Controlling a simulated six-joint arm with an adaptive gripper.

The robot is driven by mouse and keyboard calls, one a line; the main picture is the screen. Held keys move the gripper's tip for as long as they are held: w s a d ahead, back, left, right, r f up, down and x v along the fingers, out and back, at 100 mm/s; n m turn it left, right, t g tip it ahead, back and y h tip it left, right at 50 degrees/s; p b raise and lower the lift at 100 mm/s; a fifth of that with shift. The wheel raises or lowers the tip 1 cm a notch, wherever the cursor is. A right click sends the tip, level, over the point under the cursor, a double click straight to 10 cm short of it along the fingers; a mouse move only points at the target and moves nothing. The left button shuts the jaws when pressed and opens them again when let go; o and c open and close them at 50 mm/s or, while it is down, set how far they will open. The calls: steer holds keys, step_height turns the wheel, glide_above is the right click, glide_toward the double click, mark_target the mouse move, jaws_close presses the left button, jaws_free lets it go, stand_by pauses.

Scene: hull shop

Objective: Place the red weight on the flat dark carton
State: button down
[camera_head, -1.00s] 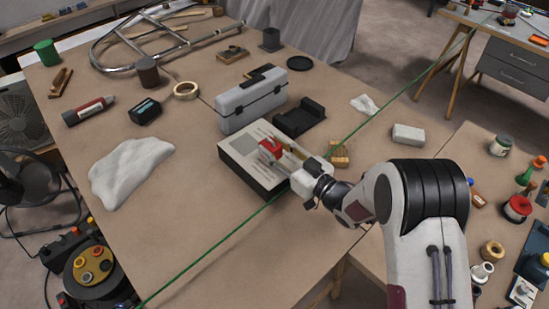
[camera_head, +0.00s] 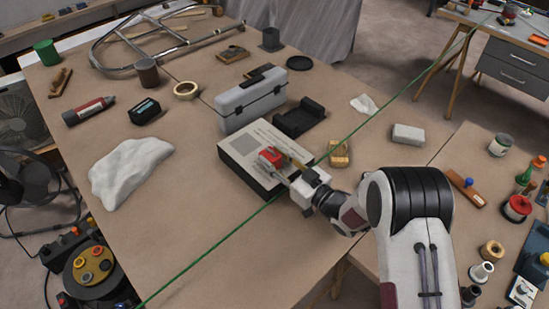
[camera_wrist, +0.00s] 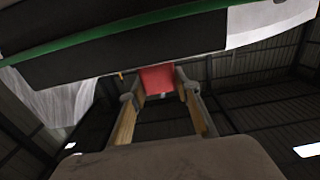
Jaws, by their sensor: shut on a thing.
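The flat dark carton (camera_head: 255,181) lies on the brown table, with black sides and a pale printed top. Its dark side also shows across the top of the wrist view (camera_wrist: 110,52). My gripper (camera_head: 283,165) reaches in from the right and is shut on the red weight (camera_head: 270,156). The weight appears over the carton's top in the head view; I cannot tell whether it touches. In the wrist view the red weight (camera_wrist: 157,80) sits between both fingertips, its upper end overlapping the carton's edge in the picture.
A taut green cord (camera_head: 213,241) runs diagonally across the table and past the carton's front edge. A grey toolbox (camera_head: 250,103) and a black tray (camera_head: 299,118) stand behind the carton. A wooden block (camera_head: 340,155) is to its right, a white cloth-like lump (camera_head: 130,172) to its left.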

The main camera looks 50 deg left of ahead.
stand_by(0.4)
steer(key=c, duration=1.5)
jaws_free()
steer(key=shift+f, duration=0.15)
steer(key=d, duration=1.2)
